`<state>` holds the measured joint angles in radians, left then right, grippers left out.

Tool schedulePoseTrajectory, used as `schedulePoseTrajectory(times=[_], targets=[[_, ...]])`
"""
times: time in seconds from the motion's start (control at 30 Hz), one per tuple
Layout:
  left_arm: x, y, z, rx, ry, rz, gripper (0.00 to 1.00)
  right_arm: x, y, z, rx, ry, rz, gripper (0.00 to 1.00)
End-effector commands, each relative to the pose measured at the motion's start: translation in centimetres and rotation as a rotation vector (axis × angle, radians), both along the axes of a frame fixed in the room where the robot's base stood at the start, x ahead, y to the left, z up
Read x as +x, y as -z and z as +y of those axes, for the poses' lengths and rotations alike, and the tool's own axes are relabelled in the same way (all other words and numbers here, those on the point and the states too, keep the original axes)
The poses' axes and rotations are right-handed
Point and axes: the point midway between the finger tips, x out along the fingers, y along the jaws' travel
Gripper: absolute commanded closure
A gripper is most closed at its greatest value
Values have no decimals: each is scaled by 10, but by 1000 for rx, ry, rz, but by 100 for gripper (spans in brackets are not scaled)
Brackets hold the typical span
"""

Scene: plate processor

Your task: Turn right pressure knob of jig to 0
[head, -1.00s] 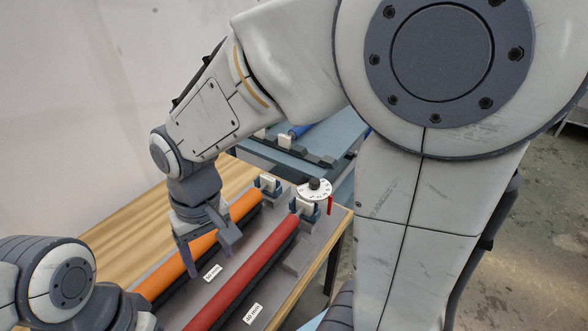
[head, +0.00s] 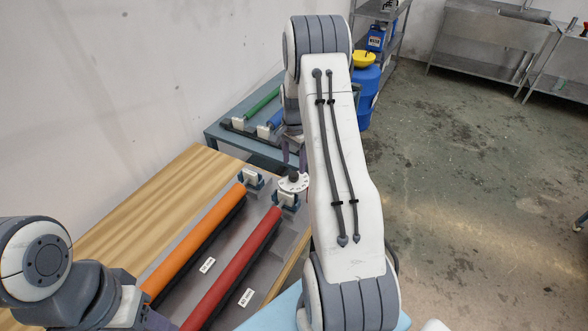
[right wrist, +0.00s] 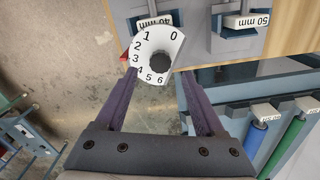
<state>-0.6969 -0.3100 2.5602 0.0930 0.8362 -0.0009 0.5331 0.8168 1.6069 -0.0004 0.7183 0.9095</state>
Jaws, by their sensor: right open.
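The pressure knob is a small black knob (head: 294,176) on a white dial (head: 288,186), at the far end of the jig's red roller (head: 232,268). In the right wrist view the black knob (right wrist: 159,65) sits on the white dial (right wrist: 149,46), numbered 0 to 6, with 0 at the upper right. No clear pointer shows. My right gripper (right wrist: 158,78) is open and empty, its fingers either side of the knob in the picture; contact cannot be told. In the head view its fingers (head: 295,157) show just above the dial, partly hidden by my arm. My left gripper (head: 150,318) is cut off at the lower left.
An orange roller (head: 195,240) lies left of the red one on the jig, on a wooden table (head: 130,215). Behind is a blue-grey table (head: 215,130) with green and blue rollers. A blue barrel (head: 366,88) and shelf stand behind. Open floor lies right.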

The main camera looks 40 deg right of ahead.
Motion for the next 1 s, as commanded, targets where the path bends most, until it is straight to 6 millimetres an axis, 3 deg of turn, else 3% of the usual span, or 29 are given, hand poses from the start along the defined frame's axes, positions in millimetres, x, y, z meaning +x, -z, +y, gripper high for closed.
schedulePoseTrajectory(times=[0.3, 0.67, 0.77, 0.87, 1.0], targets=[[0, -19, 0, 0, 3, 0, 50, 0, 45, 1, 2, -3, 2, 29], [0, -19, 0, 0, 4, 0, 50, 0, 53, 1, 0, -3, -1, 29], [0, -19, 0, 0, 3, 0, 50, 0, 53, 1, 0, -2, -1, 60], [0, -19, 0, 0, 3, 0, 50, 0, 52, 1, 0, -2, -1, 98], [0, -19, 0, 0, 3, 0, 50, 0, 52, 1, 0, -3, -1, 100]])
